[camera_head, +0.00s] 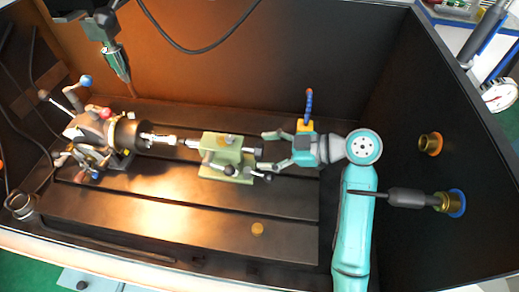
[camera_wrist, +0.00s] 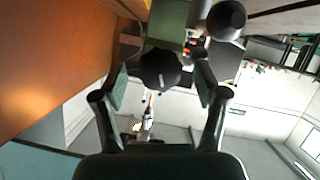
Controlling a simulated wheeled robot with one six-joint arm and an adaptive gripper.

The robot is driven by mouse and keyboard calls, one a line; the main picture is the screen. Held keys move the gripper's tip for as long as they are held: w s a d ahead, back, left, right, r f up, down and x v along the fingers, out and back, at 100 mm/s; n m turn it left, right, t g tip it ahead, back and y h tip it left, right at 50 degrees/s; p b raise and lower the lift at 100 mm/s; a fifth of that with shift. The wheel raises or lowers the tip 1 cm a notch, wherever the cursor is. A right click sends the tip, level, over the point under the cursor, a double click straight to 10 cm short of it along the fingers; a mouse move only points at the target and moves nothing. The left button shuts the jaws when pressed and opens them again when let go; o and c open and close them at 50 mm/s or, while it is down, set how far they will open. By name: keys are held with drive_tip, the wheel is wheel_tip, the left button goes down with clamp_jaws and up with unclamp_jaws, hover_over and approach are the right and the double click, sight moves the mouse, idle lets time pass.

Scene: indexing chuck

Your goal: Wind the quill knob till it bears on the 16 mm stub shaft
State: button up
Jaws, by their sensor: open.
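The green tailstock (camera_head: 225,158) stands on the dark slotted bed, and its body also shows in the wrist view (camera_wrist: 168,22). The dark round quill knob (camera_wrist: 160,70) is at its right end. The bright stub shaft (camera_head: 158,138) sticks out rightward from the indexing chuck (camera_head: 126,134). The tailstock's tip points at the shaft's right end; I cannot tell whether they touch. My gripper (camera_head: 264,151) is open at the tailstock's right end. In the wrist view its fingers (camera_wrist: 161,78) stand either side of the knob, with visible gaps.
A second dark knob (camera_wrist: 226,18) sits beside the tailstock in the wrist view. A brass disc (camera_head: 257,229) lies on the bed's front. Dark enclosure walls rise behind and to the right. The bed's front is mostly clear.

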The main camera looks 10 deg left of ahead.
drive_tip(key=shift+x, duration=1.25)
drive_tip(key=c, duration=1.2)
drive_tip(key=shift+o, duration=0.3)
drive_tip(key=shift+m+g, duration=1)
drive_tip(key=shift+m, duration=0.5)
drive_tip(key=o, duration=1.1)
drive_tip(key=shift+o, duration=0.2)
drive_tip(key=shift+d, duration=0.1)
